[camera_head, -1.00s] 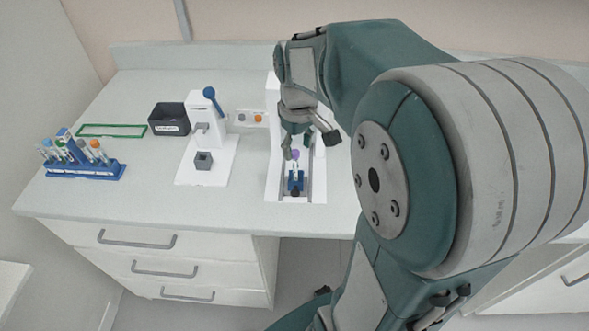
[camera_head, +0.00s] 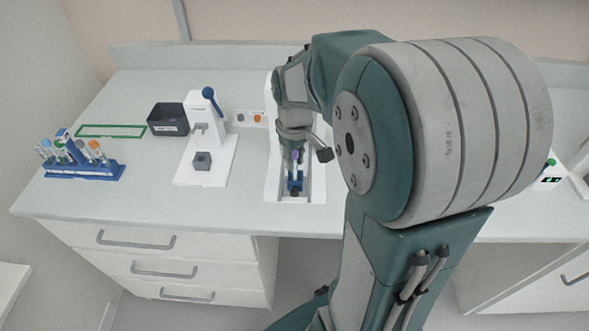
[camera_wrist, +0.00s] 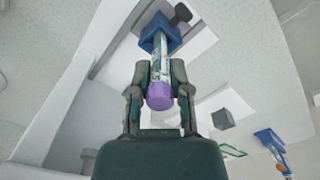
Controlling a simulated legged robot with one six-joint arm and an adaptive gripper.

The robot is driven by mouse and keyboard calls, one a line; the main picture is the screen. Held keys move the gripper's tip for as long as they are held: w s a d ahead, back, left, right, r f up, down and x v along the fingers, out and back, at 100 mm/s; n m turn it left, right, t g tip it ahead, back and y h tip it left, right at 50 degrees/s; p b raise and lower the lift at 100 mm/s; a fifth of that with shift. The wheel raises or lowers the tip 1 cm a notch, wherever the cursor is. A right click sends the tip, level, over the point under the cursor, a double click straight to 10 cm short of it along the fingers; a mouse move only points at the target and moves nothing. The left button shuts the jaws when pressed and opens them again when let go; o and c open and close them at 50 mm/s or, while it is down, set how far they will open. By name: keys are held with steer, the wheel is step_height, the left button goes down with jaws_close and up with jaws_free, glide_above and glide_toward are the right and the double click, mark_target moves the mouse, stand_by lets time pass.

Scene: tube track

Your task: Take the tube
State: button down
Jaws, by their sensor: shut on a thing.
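The tube (camera_wrist: 160,70) has a purple cap and a clear body with a label. Its lower end sits in a small blue holder (camera_wrist: 160,30) on the white track. My gripper (camera_wrist: 160,78) has a finger on each side of the tube, just past the cap, and is shut on it. In the head view the purple cap of the tube (camera_head: 295,156) shows just below my gripper (camera_head: 293,150), above the blue holder (camera_head: 295,182). The fingertips are small and partly hidden there.
A blue rack (camera_head: 85,171) with several capped tubes stands at the left. A black bin (camera_head: 168,119), a white press-like device (camera_head: 204,125) with a blue lever and a green frame (camera_head: 112,131) are on the bench. The bench front between rack and device is clear.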

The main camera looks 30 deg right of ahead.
steer(key=shift+r, duration=0.1)
steer(key=shift+r, duration=0.55)
steer(key=s+a+r, duration=0.4)
steer(key=s+r, duration=0.7)
steer(key=s, duration=0.2)
steer(key=shift+s+r, duration=0.3)
steer(key=shift+r, duration=0.1)
